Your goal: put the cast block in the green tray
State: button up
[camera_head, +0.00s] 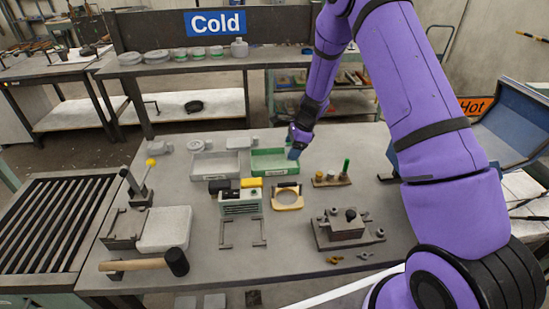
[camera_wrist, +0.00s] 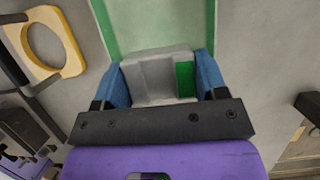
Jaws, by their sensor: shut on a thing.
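My gripper (camera_wrist: 163,82) is shut on the grey cast block (camera_wrist: 150,76), with one blue finger on each side of it in the wrist view. A green patch shows at the block's right part; I cannot tell if it belongs to the block. The green tray (camera_wrist: 105,28) lies beyond the block in that view. In the head view the green tray (camera_head: 275,173) stands at the table's middle back, and my gripper (camera_head: 295,152) is at its right end. The block is not clearly seen there. I cannot tell whether the block touches the tray.
A grey tray (camera_head: 215,176) stands left of the green one. A yellow-framed ring (camera_head: 287,198) and a green-white box (camera_head: 240,204) are in front. A stand with small pegs (camera_head: 331,180) is to the right, and a metal fixture (camera_head: 347,229) is nearer. A mallet (camera_head: 140,264) lies front left.

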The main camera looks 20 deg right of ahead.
send_over(271, 164)
jog(key=d, duration=0.1)
jog(key=shift+s+d, duration=0.15)
jog(key=shift+s, duration=0.05)
jog(key=shift+f, duration=1.75)
jog(key=shift+f, duration=0.1)
jog(key=o, duration=0.8)
jog(key=shift+c, duration=0.2)
